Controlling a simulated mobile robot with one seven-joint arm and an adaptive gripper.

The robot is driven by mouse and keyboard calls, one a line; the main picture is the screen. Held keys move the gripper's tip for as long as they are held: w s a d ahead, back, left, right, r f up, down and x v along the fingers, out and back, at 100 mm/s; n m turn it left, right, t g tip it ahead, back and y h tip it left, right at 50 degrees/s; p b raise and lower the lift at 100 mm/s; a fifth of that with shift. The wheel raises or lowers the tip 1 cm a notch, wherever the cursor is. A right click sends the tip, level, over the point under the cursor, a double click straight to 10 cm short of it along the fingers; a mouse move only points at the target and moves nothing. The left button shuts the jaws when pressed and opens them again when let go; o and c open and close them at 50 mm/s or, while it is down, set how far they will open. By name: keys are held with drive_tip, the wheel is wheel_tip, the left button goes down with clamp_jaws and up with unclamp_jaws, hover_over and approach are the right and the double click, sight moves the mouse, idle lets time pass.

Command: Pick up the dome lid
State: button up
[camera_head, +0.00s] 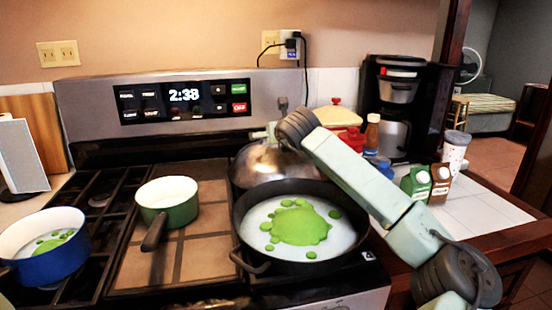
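The dome lid (264,166) is a shiny rounded metal cover. It stands at the back right of the stove, directly behind a black pan, whose rim hides its lower front edge. My pale green arm reaches in from the lower right and bends just above the lid, covering its upper right part. The end of my arm (265,133) is small and partly hidden at the top of the lid. I cannot make out the fingers, or tell whether they touch the lid.
The black pan (240,226) holds white and green contents. A green pot (170,212) and a blue pot (62,262) stand to its left. The stove's control panel (185,101) rises behind. A coffee maker (393,95) and several bottles crowd the right counter, beyond my arm.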

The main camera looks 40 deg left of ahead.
drive_tip(key=shift+c, duration=0.4)
drive_tip(key=shift+f, duration=0.1)
drive_tip(key=c, duration=1.9)
drive_tip(key=shift+c, duration=0.2)
